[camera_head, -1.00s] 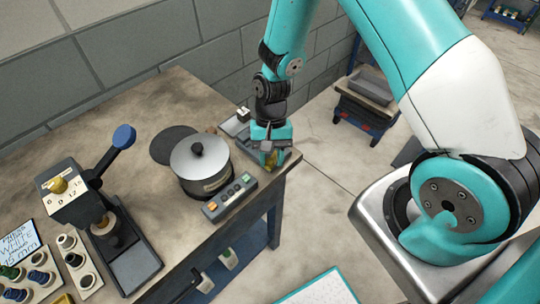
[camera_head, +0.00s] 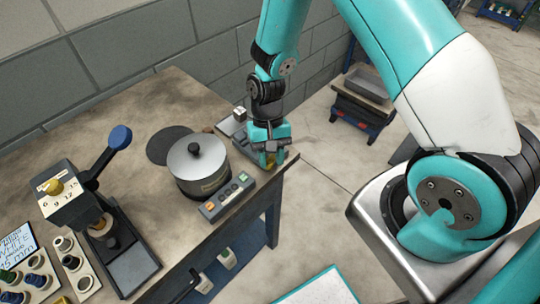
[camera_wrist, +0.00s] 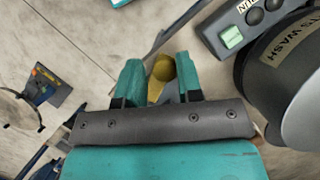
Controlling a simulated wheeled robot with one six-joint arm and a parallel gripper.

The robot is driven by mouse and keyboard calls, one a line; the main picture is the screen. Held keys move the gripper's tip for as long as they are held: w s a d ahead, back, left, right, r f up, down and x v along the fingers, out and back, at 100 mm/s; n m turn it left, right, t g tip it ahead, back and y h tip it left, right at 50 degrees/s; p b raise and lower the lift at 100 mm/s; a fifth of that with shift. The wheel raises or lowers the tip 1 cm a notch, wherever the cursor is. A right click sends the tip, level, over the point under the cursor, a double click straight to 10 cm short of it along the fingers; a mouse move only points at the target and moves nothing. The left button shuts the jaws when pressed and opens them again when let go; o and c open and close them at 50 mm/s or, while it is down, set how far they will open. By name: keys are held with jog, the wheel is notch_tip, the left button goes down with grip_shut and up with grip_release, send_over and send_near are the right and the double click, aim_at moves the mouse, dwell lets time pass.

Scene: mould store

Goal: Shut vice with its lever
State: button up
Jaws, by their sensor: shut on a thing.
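My gripper (camera_head: 268,157) is low over the right corner of the workbench, and its two teal fingers also show in the wrist view (camera_wrist: 160,75). They are closed around a yellow knob (camera_wrist: 163,68), which I take for the end of the vice's lever. A bit of yellow also shows below the fingers in the head view. The grey body of the vice is mostly hidden by my gripper, so I cannot tell how far its jaws are apart.
A lidded pot (camera_head: 200,165) and a button box (camera_head: 227,197) stand just left of my gripper. A press with a blue-knobbed lever (camera_head: 120,137) and spool racks are farther left. A stool with a grey tray (camera_head: 368,86) stands on the floor behind.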

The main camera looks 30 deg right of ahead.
jog(key=shift+d+n, duration=0.1)
jog(key=shift+n, duration=0.4)
dwell(1.9)
dwell(0.5)
jog(key=o, duration=0.8)
jog(key=shift+c, duration=0.2)
jog(key=shift+h, duration=0.3)
jog(key=shift+r, duration=0.1)
jog(key=b+v, duration=0.3)
jog(key=v, duration=1.4)
jog(key=shift+r, duration=0.15)
jog(key=shift+s+d, duration=0.1)
